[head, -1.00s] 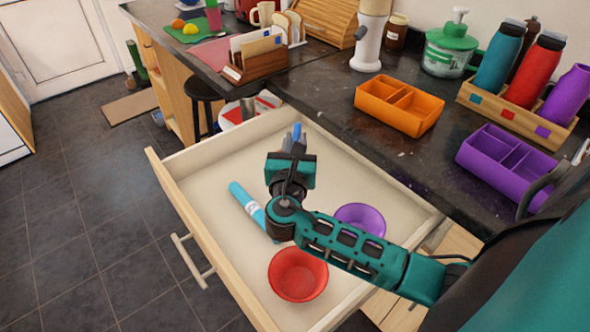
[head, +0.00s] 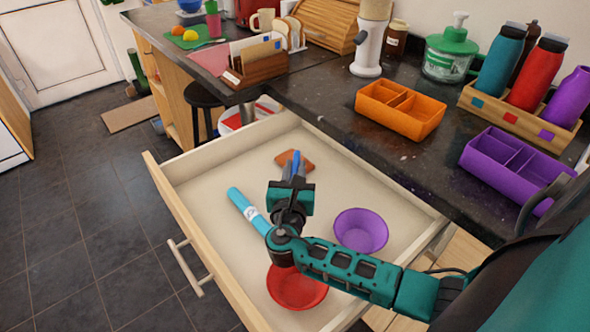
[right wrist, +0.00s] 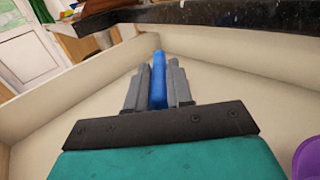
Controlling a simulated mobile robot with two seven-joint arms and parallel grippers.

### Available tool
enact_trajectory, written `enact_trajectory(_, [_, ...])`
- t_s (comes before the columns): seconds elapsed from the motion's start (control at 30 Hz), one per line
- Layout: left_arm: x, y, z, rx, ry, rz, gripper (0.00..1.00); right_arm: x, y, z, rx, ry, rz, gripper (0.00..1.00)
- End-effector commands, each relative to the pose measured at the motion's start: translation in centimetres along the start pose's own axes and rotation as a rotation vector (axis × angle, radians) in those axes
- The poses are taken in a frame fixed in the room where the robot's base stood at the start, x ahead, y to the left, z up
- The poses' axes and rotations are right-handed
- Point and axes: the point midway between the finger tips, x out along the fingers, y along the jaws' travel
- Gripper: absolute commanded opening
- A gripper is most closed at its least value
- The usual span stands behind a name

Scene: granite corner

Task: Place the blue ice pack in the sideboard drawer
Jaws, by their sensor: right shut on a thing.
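My right gripper (head: 294,172) is over the open sideboard drawer (head: 222,160). Its fingers are shut on the blue ice pack (head: 296,157), of which only a narrow upright strip shows. In the right wrist view the ice pack (right wrist: 158,80) stands between the two grey fingers (right wrist: 157,90), with the drawer's pale walls around. Whether the ice pack touches the drawer floor I cannot tell. My left gripper is not in view.
In the drawer lie a light blue tube (head: 244,208), a purple bowl (head: 361,231), a red bowl (head: 296,288) and an orange-brown item (head: 307,163) partly behind the gripper. The drawer's left floor is clear. An orange divided tray (head: 400,108) and purple tray (head: 512,165) stand on the dark counter.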

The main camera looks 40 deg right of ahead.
Motion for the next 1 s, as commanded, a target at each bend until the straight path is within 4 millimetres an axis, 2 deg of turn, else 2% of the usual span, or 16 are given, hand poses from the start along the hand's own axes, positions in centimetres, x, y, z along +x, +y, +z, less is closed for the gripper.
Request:
enact_trajectory(0.3, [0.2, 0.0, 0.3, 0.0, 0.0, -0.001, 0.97, 0.0, 0.0, -0.7, 0.001, 0.0, 0.0, 0.0])
enact_trajectory(0.33, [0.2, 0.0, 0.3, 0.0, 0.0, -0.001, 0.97, 0.0, 0.0, -0.7, 0.0, 0.001, 0.0, 0.23])
enact_trajectory(0.6, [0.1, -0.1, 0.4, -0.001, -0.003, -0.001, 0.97, 0.0, 0.0, -0.7, 0.0, 0.0, 0.0, 0.46])
enact_trajectory(0.83, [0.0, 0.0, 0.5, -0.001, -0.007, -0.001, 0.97, 0.0, 0.0, -0.5, 0.0, 0.0, 0.0, 0.46])
enact_trajectory(0.97, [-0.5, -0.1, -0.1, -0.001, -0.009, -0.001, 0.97, 0.0, 0.0, 1.0, -0.001, -0.002, 0.0, 0.46])
enact_trajectory(1.0, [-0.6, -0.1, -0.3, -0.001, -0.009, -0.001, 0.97, -0.7, 0.0, 0.8, -0.003, 0.003, 0.001, 0.46])
